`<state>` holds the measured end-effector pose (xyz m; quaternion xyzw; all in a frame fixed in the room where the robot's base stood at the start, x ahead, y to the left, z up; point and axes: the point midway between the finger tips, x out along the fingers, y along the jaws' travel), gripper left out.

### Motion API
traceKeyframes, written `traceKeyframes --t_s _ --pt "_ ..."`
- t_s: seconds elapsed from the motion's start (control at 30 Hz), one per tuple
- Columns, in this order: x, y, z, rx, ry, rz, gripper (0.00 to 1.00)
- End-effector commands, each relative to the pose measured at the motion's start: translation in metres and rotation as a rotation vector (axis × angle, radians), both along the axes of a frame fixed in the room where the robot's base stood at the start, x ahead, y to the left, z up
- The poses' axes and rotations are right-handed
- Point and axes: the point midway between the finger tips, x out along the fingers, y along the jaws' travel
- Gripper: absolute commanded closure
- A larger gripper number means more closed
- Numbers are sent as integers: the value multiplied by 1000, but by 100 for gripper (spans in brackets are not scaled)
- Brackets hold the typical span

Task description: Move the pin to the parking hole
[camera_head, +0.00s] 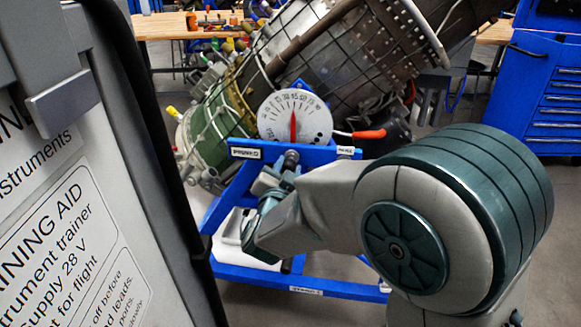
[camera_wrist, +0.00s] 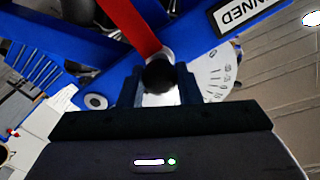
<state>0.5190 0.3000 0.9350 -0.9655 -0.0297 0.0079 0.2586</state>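The pin shows in the wrist view as a dark round knob (camera_wrist: 158,76) with a pale metal collar behind it. In the head view its dark end (camera_head: 291,158) is at the blue bar below the dial. My gripper (camera_wrist: 160,92) has a finger on each side of the knob; whether they press on it is unclear. In the head view my gripper (camera_head: 278,188) is at the bar, partly hidden by my wrist. A pale ring with a dark centre (camera_wrist: 96,101) in the blue frame looks like a hole; I cannot tell if it is the parking hole.
A dial (camera_head: 294,118) with a red needle stands above the bar. A red-handled lever (camera_head: 368,134) is to its right. A red strip (camera_wrist: 135,28) runs behind the knob. The turbine (camera_head: 330,60) fills the space behind. A grey sign panel (camera_head: 70,200) stands close at left.

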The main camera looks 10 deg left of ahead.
Motion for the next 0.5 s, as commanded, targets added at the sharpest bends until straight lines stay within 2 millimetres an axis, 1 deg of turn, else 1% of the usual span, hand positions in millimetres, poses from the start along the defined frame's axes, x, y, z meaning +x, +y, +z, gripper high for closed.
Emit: traceKeyframes --t_s 0.23,0.5 --pt "-1 0 0 0 -1 0 100" --pt "-7 0 0 1 0 1 100"
